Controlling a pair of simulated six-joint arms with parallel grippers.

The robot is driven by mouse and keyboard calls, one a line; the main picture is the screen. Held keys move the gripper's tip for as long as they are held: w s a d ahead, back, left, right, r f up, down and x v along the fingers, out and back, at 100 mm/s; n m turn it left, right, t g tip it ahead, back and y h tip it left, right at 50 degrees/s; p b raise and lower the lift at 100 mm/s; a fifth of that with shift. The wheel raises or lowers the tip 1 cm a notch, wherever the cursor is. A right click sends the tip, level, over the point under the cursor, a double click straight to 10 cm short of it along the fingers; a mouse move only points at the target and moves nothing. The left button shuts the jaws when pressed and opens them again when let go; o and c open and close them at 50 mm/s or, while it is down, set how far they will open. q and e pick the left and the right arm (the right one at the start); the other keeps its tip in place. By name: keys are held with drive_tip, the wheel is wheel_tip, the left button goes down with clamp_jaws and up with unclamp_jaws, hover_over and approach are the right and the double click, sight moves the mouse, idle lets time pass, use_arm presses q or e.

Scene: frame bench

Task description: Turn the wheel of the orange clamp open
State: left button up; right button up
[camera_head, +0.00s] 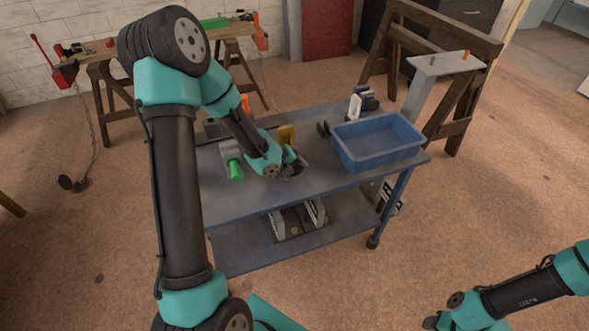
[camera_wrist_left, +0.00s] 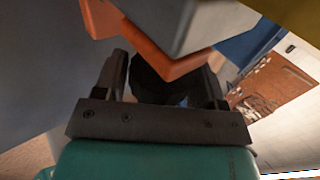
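The orange clamp (camera_wrist_left: 172,66) shows in the left wrist view, with its bar beside a grey block (camera_wrist_left: 185,18). A dark round wheel (camera_wrist_left: 160,88) sits below the bar, partly hidden by it. My left gripper (camera_wrist_left: 165,76) has its fingers apart, one on each side of the wheel; contact is unclear. In the head view my left gripper (camera_head: 294,167) is low over the bench, and I cannot make out the clamp by it. My right gripper (camera_head: 438,321) is at the bottom edge, away from the bench; its fingers are too small to judge.
A blue bin (camera_head: 376,143) stands on the right of the blue-grey bench (camera_head: 262,199). A green cylinder (camera_head: 236,171) and a yellow piece (camera_head: 287,134) are close to my left gripper. An orange piece (camera_head: 245,102) shows behind my arm. The bench front is clear.

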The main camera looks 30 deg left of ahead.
use_arm(q)
drive_tip(key=c, duration=0.5)
drive_tip(key=shift+c, duration=0.2)
drive_tip(key=shift+f+t+h, duration=0.1)
drive_tip(key=shift+t+h, duration=0.4)
drive_tip(key=shift+t, duration=0.1)
drive_tip(key=shift+t+h, duration=0.8)
drive_tip(key=shift+t, duration=0.4)
drive_tip(key=o, duration=0.9)
